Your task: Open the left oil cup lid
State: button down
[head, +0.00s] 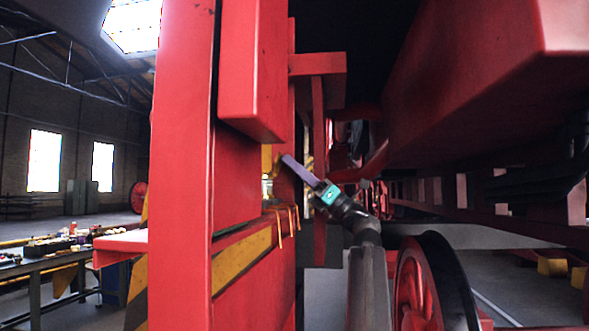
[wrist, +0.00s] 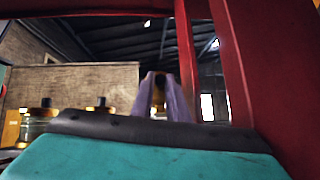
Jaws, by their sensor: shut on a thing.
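My gripper (head: 284,158) reaches up and to the left in the head view, past the red frame, its tips beside a small brass-yellow part. In the wrist view its two purple fingers (wrist: 161,80) point away and close on a small dark-topped, brass-coloured piece (wrist: 160,79), which looks like an oil cup lid; the fingers hide most of it. Two more brass oil cups with dark knobs stand to the left in the wrist view, one at the far left (wrist: 39,118) and one nearer (wrist: 99,106). Both look closed. I cannot tell which cup the task calls left.
A red upright (head: 182,160) and a red beam (head: 252,70) stand close left of my gripper. A red wheel (head: 420,290) is at lower right. Red bars (wrist: 235,60) stand right of my fingers in the wrist view. A workbench (head: 50,262) is far left.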

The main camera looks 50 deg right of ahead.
jog(key=shift+f, duration=0.1)
jog(key=c, duration=1.7)
grip_release()
jog(key=b+v, duration=0.2)
jog(key=v, duration=1.1)
jog(key=shift+s+d+f, duration=0.1)
jog(key=shift+s+f, duration=0.1)
jog(key=shift+s, duration=0.1)
